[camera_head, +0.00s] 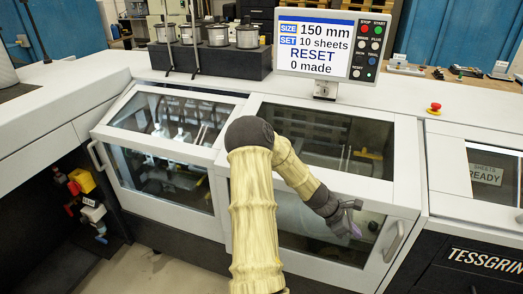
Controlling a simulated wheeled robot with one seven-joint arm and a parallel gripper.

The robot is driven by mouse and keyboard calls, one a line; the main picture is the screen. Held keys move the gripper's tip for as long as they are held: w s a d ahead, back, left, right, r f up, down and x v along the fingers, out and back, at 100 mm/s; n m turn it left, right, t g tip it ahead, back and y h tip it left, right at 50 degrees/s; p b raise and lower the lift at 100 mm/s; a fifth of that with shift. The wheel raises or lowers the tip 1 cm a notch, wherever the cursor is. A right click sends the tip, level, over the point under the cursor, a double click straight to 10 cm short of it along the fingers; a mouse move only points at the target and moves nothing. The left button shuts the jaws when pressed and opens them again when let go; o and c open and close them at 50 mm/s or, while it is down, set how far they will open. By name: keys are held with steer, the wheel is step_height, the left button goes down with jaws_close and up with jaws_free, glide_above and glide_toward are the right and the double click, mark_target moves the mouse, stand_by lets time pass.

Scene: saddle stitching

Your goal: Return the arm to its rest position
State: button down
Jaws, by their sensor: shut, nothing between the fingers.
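My arm rises from the bottom middle of the view in a yellowish sleeve, bends at a dark joint and comes down to the right. My gripper (352,206) is at its end, in front of the right glass door (330,131) of the stitching machine. The gripper is small in the picture and its fingers look closed, with nothing seen between them. I cannot tell whether it touches the door. The arm hides part of both doors. The control panel (333,45) reads size 150 mm, set 10 sheets, RESET, 0 made.
The left glass door (165,150) looks shut. The right door's handle (394,240) is close to the right of my gripper. A red emergency button (434,108) is on the machine top. A display reading READY (487,174) is at the far right. Bare floor (140,270) shows at lower left.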

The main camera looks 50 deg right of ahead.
steer(key=w+a+r+m+t+y, duration=0.1)
steer(key=w+a+r+m+t, duration=0.15)
steer(key=w+a, duration=0.8)
steer(key=w+a+r+m+t, duration=0.2)
steer(key=w+a+t, duration=0.2)
steer(key=w+a, duration=0.65)
steer(key=w+a+r+m+t+y, duration=0.1)
steer(key=a+r, duration=0.3)
steer(key=a, duration=1)
steer(key=w+a+r+m+t+y, duration=0.1)
steer(key=a+r+t+y, duration=0.1)
steer(key=a, duration=1.1)
step_height(320, 180, up, 2)
steer(key=shift+w+a+r+y, duration=0.15)
steer(key=shift+w+a+y, duration=0.15)
steer(key=shift+a+y, duration=0.15)
steer(key=shift+t, duration=0.25)
